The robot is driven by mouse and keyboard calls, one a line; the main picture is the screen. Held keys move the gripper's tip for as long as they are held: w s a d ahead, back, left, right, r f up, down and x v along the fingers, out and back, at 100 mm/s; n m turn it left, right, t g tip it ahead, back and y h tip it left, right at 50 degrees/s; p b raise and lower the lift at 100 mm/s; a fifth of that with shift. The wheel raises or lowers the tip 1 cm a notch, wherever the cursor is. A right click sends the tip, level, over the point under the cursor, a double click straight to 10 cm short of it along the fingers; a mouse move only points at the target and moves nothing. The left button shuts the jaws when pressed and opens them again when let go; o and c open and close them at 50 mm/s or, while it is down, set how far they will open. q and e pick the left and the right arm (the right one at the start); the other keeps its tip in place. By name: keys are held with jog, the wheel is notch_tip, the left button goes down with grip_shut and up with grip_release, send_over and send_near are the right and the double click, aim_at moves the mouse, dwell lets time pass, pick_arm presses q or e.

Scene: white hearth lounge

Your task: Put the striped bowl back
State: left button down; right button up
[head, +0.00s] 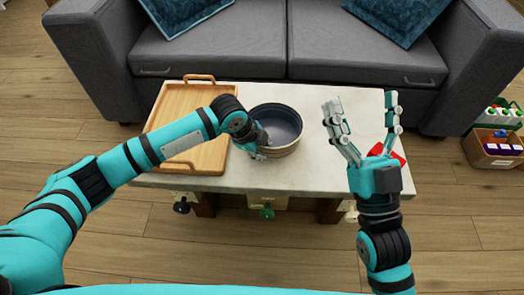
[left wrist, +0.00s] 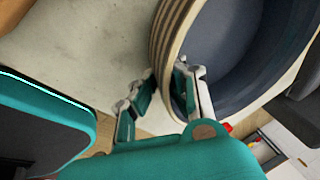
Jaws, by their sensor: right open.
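The striped bowl (head: 286,146) has a dark blue-grey inside and tan and dark bands outside. It is upright at the middle of the pale-topped table (head: 318,176). In the left wrist view the bowl (left wrist: 236,50) fills the upper right. My left gripper (head: 260,150) is at the bowl's near left wall. In the left wrist view its fingers (left wrist: 165,70) come together on the wall, one outside and one inside. My right gripper (head: 362,115) is open and empty, fingers pointing up, over the table's right part.
A wooden tray (head: 176,103) with handles lies on the table's left side. A red object (head: 397,154) is partly hidden behind my right gripper. A grey sofa (head: 240,40) stands behind the table. A box with bottles (head: 494,148) is on the floor at right.

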pick_arm(q)
jog(key=c, duration=1.8)
grip_release()
jog(key=o, duration=0.3)
